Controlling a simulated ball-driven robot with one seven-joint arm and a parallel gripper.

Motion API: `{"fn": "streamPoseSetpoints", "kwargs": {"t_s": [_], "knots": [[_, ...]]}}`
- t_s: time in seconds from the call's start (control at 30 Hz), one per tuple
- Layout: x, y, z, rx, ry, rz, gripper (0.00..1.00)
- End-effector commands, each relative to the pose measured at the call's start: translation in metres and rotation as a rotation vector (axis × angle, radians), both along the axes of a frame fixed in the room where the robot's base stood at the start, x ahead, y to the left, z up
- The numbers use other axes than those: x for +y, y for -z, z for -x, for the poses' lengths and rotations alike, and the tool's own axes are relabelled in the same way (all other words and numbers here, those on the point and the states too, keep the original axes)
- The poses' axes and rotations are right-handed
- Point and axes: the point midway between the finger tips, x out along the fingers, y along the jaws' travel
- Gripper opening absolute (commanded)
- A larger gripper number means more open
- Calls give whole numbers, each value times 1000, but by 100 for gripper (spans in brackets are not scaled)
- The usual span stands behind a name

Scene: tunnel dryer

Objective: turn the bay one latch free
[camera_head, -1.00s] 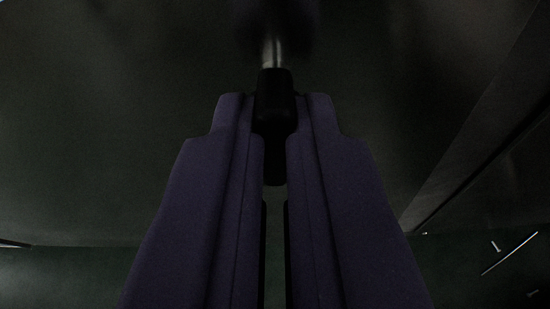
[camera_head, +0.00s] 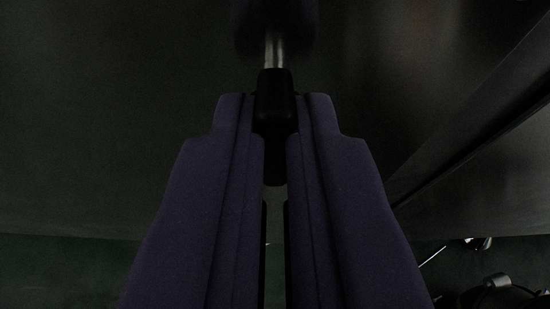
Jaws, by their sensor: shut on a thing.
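The latch shows at the top middle: a dark, purplish hub (camera_head: 275,16), a short bright metal stem (camera_head: 274,50) and a black grip (camera_head: 274,84). My gripper (camera_head: 275,120) has its two purple fingers on either side of the black grip and is shut on it. The lower end of the grip shows in the gap between the fingers. The hub is cut off by the top edge and very dim, so how it sits on the panel cannot be told.
A dark panel (camera_head: 130,130) fills most of the view behind the latch. A darker diagonal strip (camera_head: 465,140) crosses it at the right. At the lower right, a small metallic object (camera_head: 497,281) and thin bright pieces show on a dark green floor (camera_head: 60,270).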

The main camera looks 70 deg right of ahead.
Motion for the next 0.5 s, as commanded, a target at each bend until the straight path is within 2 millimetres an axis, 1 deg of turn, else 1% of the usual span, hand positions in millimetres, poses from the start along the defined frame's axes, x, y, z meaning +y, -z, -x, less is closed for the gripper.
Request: {"fn": "streamPoseSetpoints", "kwargs": {"t_s": [0.03, 0.07, 0.1, 0.13, 0.17, 0.5], "knots": [[-5, -4, -2, -6, 1, 12, 0], [-5, -4, -2, -6, 1, 12, 14], [-5, -4, -2, -6, 1, 12, 23], [-5, -4, -2, -6, 1, 12, 30], [-5, -3, -2, -5, 2, 11, 35], [0, -3, 0, -3, 0, 4, 35]]}}
